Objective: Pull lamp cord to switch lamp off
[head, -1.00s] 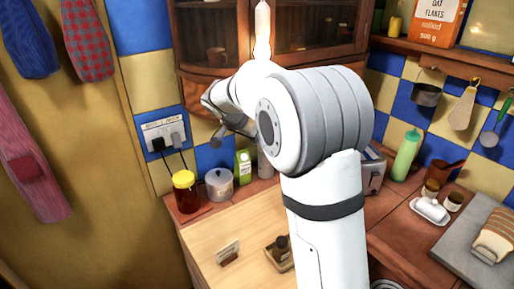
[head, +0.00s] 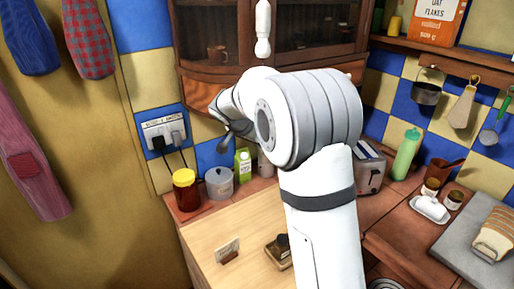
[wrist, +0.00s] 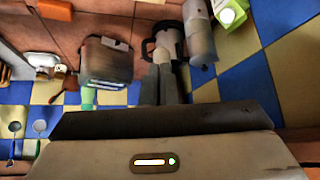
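A white, spindle-shaped pull (head: 263,46) hangs at the top of the head view, in front of the wall cabinet. It looks like the end of the lamp cord. The lamp itself is not in view. My gripper (head: 223,127) is to the lower left of the pull, over the back of the counter, and apart from it in the picture. In the wrist view my gripper (wrist: 162,84) shows two grey fingers side by side with no clear gap. They look shut, and I see nothing held between them. The pull does not show in the wrist view.
A wooden cabinet (head: 208,95) hangs behind my arm. A red jar (head: 186,192), a lidded pot (head: 219,184) and a green carton (head: 243,166) stand on the counter. A toaster (wrist: 106,62) and a dark-handled kettle (wrist: 165,42) show in the wrist view.

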